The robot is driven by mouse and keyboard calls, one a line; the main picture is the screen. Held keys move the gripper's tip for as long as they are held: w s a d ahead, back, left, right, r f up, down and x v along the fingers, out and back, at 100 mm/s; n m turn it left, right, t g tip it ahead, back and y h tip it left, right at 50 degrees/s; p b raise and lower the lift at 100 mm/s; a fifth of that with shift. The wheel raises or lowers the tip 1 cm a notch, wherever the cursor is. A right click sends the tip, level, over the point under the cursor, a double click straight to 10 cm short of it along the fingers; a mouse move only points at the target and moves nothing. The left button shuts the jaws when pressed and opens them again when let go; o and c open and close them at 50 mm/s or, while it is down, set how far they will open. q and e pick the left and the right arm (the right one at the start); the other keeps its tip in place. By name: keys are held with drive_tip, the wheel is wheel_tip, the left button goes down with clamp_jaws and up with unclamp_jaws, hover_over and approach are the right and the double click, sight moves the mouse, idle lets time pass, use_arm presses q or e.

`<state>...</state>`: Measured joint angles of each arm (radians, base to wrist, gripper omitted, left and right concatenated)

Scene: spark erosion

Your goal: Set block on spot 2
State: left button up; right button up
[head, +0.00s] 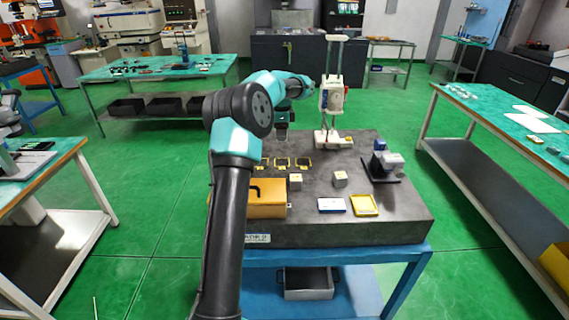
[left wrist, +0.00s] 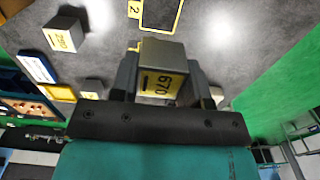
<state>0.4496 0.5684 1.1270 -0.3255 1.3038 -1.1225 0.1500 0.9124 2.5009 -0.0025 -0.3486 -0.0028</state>
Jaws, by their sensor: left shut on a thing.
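My left gripper (head: 282,141) hangs over the granite slab, above the row of yellow-outlined spots. In the left wrist view it is shut on a grey block (left wrist: 163,76) with a yellow label reading 670. Spot 2 (left wrist: 162,14), a dark square with a yellow outline and a "2" tag, lies just beyond the block in that view, partly cut off by the frame edge. In the head view the row's middle spot (head: 282,162) lies below the gripper; its number is too small to read. My right gripper is not in view.
Two other labelled blocks (head: 295,182) (head: 340,179) stand on the slab (head: 390,222). An orange box (head: 266,204), a blue-edged white card (head: 331,205), a yellow tray (head: 364,205) and a dark-based instrument (head: 381,168) are nearby. A tall cream stand (head: 333,100) rises behind right.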

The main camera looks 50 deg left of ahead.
use_arm(q)
hover_over(282, 162)
drive_tip(key=shift+f, duration=3.1)
drive_tip(key=shift+f, duration=1.9)
drive_tip(key=shift+f, duration=0.15)
drive_tip(key=o, duration=1)
wheel_tip(282, 162, up, 12)
drive_tip(key=shift+r, duration=0.2)
